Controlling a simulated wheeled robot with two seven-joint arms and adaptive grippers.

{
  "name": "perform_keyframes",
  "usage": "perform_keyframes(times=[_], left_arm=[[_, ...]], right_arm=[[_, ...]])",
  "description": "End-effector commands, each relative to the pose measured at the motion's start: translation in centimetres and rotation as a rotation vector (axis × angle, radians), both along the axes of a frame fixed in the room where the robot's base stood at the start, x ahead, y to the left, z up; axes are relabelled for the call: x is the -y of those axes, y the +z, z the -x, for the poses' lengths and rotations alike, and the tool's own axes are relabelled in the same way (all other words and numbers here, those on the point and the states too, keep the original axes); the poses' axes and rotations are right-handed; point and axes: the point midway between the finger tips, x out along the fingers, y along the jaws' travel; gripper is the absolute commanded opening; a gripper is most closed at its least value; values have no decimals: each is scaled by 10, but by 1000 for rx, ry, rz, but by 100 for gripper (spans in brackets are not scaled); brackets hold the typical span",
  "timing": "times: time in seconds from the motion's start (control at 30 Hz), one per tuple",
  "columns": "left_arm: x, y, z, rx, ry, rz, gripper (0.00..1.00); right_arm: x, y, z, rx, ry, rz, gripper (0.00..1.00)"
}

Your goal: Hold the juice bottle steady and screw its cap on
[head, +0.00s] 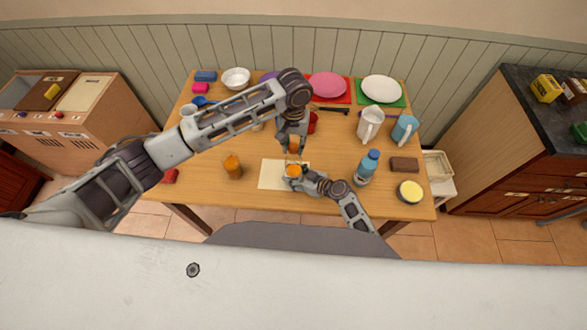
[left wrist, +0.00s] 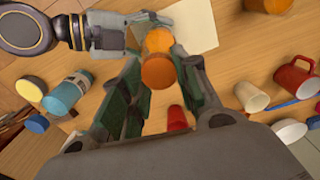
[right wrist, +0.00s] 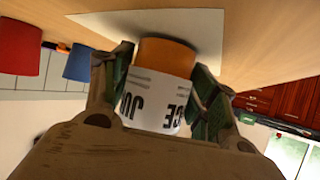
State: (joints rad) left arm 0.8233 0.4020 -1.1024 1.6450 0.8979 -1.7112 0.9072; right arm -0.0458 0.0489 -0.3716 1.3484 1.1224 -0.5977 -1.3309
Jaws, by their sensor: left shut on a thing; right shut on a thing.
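The juice bottle (head: 294,171) stands at the cream mat (head: 270,175), near the front middle of the table. My right gripper (head: 296,178) is shut around it. In the right wrist view the bottle's white label (right wrist: 152,98) and orange body (right wrist: 166,56) show between the fingers. My left gripper (head: 293,143) is shut on the orange cap (left wrist: 158,71). In the head view the cap appears beyond the bottle, with a gap between them. In the left wrist view the cap partly overlaps the bottle's orange top (left wrist: 158,40). The bottle's far side is hidden.
An orange jar (head: 233,167) stands left of the mat. A blue bottle (head: 368,165), a brown block (head: 404,164) and a yellow-topped round container (head: 410,191) are to the right. Plates line the back.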

Motion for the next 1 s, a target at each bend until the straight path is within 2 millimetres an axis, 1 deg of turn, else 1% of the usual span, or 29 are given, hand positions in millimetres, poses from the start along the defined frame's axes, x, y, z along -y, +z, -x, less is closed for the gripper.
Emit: perform_keyframes(times=[0.6, 1.0], left_arm=[[0, -7, 0, 0, 0, 0, 23], [0, -8, 0, 0, 0, 0, 23]], right_arm=[[0, 0, 0, -1, 0, 1, 45], [0, 0, 0, -1, 0, 1, 45]])
